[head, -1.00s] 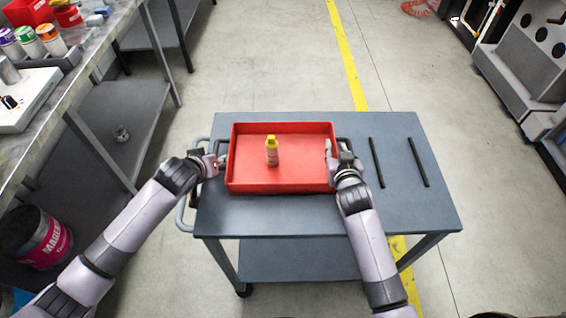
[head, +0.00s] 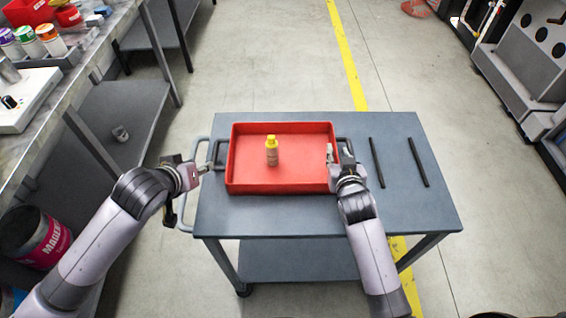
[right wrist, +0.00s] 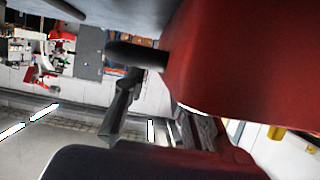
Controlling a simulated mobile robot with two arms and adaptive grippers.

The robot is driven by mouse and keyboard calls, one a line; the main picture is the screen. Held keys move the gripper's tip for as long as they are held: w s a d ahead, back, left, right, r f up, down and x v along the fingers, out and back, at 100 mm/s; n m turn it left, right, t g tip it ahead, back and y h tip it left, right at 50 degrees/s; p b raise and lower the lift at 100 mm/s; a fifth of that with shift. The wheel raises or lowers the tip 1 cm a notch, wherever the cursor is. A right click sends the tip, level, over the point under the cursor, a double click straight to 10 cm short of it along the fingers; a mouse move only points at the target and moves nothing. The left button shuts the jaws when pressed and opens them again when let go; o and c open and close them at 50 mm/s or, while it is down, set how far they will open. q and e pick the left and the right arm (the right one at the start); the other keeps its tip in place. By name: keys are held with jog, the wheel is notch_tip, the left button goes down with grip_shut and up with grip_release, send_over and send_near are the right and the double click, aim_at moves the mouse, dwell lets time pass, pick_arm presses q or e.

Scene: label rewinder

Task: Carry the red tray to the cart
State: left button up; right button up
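The red tray (head: 250,185) rests flat on the top of the grey cart (head: 300,222). A small yellow-capped bottle (head: 272,155) stands upright in it. My left gripper (head: 190,166) is open and empty, just left of the tray's left handle (head: 214,152) and apart from it. My right gripper (head: 339,155) is at the tray's right side by its handle, with its fingers apart. In the right wrist view, the red tray wall (right wrist: 225,60) and its dark handle (right wrist: 138,55) are very close; whether the fingers touch the handle is hard to tell.
Two black bars (head: 376,162) (head: 418,162) lie on the cart right of the tray. A workbench (head: 95,45) with several paint cans runs along the left, with a black and pink bucket (head: 45,240) below. A grey machine (head: 520,65) stands far right. Floor behind the cart is clear.

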jog(key=v, duration=0.9)
jog(key=shift+s, duration=0.3)
jog(key=shift+r, duration=0.1)
jog(key=shift+s, duration=0.1)
